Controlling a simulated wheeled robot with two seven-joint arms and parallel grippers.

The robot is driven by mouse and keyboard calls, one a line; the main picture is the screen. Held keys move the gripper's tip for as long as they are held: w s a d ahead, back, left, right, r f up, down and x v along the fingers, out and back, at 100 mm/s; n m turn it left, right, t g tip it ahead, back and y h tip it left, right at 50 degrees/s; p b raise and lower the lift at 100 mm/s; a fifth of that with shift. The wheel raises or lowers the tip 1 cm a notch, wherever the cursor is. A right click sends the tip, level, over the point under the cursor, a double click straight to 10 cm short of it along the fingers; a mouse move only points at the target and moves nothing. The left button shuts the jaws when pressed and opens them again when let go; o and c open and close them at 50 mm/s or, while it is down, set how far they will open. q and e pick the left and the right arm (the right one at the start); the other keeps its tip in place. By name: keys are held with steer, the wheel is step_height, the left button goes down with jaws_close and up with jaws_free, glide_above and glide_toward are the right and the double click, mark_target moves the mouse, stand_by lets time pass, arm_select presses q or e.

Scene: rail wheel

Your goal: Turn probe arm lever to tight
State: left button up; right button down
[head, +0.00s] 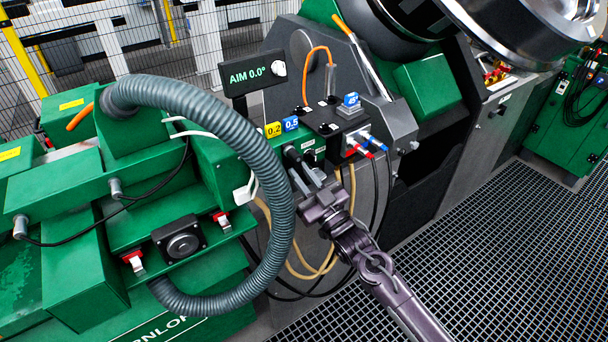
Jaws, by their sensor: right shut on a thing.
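The probe arm lever (292,156) looks like a small black handle on the front of the green machine block, beside small white labels. My right gripper (306,178) reaches it from the lower right, with its two grey fingers close together at the lever. It is shut on the lever, and the fingers hide part of it. I cannot read the lever's exact angle or the small label text. My left gripper is not in view.
A thick grey hose (278,215) arches just left of my right gripper. Tan and black cables hang below and beside it. A display (252,75) reads AIM 0.0°. Red and blue plugs (358,148) sit to the upper right. Grated floor (490,240) lies open at right.

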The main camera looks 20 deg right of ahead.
steer(key=shift+f, duration=0.15)
steer(key=c, duration=1.3)
jaws_free()
steer(key=shift+c, duration=0.2)
steer(key=shift+s+d+f, duration=0.1)
steer(key=shift+s, duration=0.15)
steer(key=b+v, duration=0.2)
steer(key=v, duration=0.5)
steer(key=shift+s, duration=0.1)
